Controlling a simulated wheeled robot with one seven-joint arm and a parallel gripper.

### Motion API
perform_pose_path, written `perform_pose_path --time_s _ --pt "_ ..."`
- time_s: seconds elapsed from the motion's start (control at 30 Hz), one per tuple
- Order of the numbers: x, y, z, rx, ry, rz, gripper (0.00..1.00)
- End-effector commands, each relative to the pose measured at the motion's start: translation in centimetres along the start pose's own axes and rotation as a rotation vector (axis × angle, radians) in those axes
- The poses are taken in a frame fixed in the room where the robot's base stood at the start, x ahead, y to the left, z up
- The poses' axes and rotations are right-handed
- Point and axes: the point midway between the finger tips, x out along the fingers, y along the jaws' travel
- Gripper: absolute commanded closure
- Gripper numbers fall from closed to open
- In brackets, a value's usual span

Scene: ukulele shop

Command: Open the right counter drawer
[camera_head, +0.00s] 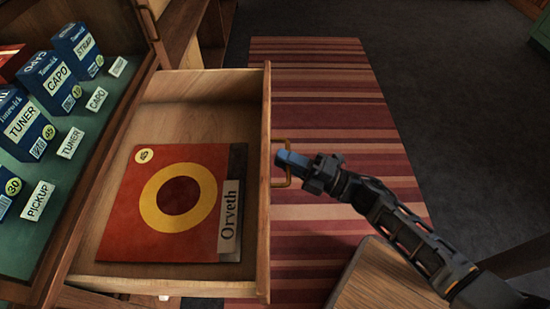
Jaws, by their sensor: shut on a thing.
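A wooden counter drawer (262,217) stands pulled far out of the counter, in the middle of the head view. A brass handle (281,142) sits on its front, facing right. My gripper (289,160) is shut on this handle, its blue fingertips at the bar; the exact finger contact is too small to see. Inside the drawer lies a flat red square sleeve (129,220) with a yellow ring and a dark strip reading "Orveth".
The counter's display (85,127) on the left holds boxes labelled capo, tuner and strap, with price tags. A striped rug (325,85) covers the floor beyond the drawer. A wooden surface (385,280) is at the lower right under my arm. Dark floor (450,120) at the right is clear.

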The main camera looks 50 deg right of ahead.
Motion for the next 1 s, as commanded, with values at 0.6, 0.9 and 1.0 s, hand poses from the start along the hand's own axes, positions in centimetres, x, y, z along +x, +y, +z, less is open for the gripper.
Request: perform_pose_path --time_s 0.6,0.9,1.0 --pt "-0.2 -0.1 0.0 0.001 0.001 -0.002 0.64" --pt "-0.4 0.0 0.1 0.001 0.000 -0.002 0.62" --pt "-1.4 0.0 0.1 0.001 0.000 -0.003 0.62"
